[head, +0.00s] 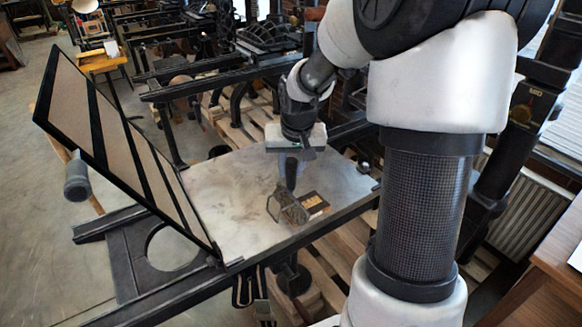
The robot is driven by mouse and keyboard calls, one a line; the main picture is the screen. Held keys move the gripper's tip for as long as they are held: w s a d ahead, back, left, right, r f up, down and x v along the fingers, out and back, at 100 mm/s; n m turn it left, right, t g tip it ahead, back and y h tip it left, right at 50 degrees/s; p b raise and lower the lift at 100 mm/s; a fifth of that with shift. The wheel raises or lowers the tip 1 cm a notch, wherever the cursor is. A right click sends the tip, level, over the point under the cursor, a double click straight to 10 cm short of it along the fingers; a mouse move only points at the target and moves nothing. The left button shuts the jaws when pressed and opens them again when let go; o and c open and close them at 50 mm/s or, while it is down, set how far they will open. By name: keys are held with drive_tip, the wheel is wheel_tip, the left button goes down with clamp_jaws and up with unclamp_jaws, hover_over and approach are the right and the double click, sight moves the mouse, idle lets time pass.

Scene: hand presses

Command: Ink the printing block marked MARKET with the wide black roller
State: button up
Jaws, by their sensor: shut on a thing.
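My gripper (289,166) points down over the pale metal press bed (222,185). It is shut on the upright handle of a roller with a dark grey cylinder and a thin wire frame (291,207). The roller is low over the bed, at the left edge of a small dark block (316,204) with gold lettering. The roller seems to cover part of the block, and only a few letters show, so I cannot read the whole word. I cannot tell whether the roller touches the block or the bed.
A hinged frame with tan panels (110,135) stands tilted open at the bed's left. A dark rail (300,236) runs along the bed's near edge. Wooden pallets (335,255) lie below on the right, and other presses (262,38) stand behind. The bed's left part is clear.

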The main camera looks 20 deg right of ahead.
drive_tip(key=shift+f+b, duration=0.3)
drive_tip(key=shift+f, duration=0.05)
idle(0.5)
